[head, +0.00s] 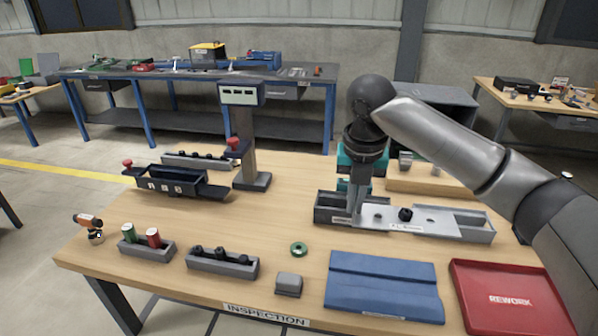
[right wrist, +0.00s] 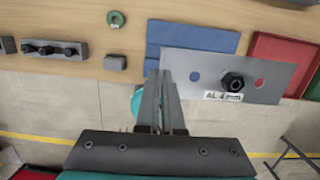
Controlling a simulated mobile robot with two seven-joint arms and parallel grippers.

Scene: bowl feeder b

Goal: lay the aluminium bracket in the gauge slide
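The aluminium bracket (head: 435,219) is a flat silvery plate with a black nut and a small label. In the head view it is over the grey divided tray (head: 481,232). In the right wrist view the bracket (right wrist: 212,78) shows two holes and the label "AL 4 mm". My right gripper (head: 356,216) is shut on its left end; the fingers also show in the right wrist view (right wrist: 164,78). A dark slide-like fixture (head: 168,186) with a red knob stands at left; I cannot tell whether it is the gauge slide. My left gripper is out of view.
A gauge post with a display (head: 241,95) stands at the table's middle back. A blue mat (head: 384,286) and a red REWORK tray (head: 510,297) lie at the front right. A green ring (head: 299,249) and grey block (head: 289,283) are near the front. The table's centre is clear.

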